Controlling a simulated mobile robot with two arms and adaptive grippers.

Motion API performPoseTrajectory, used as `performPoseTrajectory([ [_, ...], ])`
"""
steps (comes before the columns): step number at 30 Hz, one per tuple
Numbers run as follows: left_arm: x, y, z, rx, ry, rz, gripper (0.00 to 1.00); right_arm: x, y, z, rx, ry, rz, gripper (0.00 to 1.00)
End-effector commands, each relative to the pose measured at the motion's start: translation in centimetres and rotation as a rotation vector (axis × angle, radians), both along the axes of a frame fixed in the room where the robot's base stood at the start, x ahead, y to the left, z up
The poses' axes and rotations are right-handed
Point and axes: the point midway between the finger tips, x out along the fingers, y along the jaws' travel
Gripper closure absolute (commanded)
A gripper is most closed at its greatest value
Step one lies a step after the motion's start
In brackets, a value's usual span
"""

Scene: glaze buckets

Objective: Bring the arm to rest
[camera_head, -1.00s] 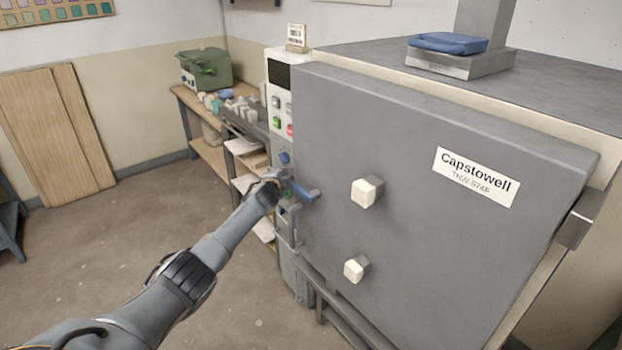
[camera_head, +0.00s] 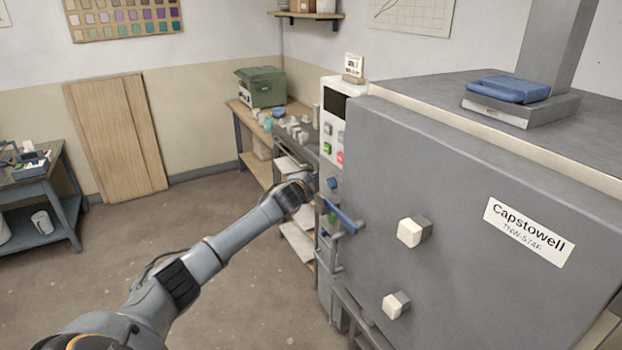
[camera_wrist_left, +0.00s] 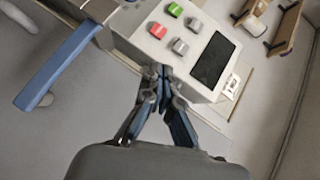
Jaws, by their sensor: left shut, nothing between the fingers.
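My left arm (camera_head: 215,255) reaches from the lower left of the head view towards the control side of the grey kiln (camera_head: 470,220). My left gripper (camera_head: 312,184) is just below the buttons and up and left of the blue handle (camera_head: 342,215); its fingertips are hard to make out there. In the left wrist view my left gripper (camera_wrist_left: 161,76) is shut and empty, its fingertips close to the lower edge of the control panel (camera_wrist_left: 180,35). The blue handle (camera_wrist_left: 60,62) is left of the fingers, apart from them. My right gripper is not in view.
The kiln door carries two pale knobs (camera_head: 411,232) (camera_head: 393,305). A wooden bench (camera_head: 244,125) with a green box (camera_head: 262,87) stands behind the arm. A blue table (camera_head: 35,185) is at far left. The floor (camera_head: 180,240) between is clear.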

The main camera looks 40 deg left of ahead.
Motion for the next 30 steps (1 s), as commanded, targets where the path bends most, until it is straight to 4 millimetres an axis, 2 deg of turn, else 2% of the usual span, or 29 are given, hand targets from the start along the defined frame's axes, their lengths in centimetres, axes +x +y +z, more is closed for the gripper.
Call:
performPoseTrajectory([
  [7, -0.6, 0.2, 0.6, -0.001, 0.002, -0.001, 1.0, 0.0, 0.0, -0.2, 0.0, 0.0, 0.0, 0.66],
  [23, -0.6, 0.1, 0.3, -0.004, 0.004, -0.001, 1.0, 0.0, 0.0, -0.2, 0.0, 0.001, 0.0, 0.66],
  [26, -0.9, -0.3, -2.1, -0.027, 0.024, 0.0, 1.0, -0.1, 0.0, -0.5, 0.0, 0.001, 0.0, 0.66],
  [29, -1.8, -1.2, -7.4, -0.08, 0.069, 0.007, 1.0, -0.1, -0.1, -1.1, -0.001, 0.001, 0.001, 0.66],
  [30, -2.4, -1.7, -10.1, -0.108, 0.093, 0.011, 1.0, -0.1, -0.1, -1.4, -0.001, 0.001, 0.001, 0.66],
])
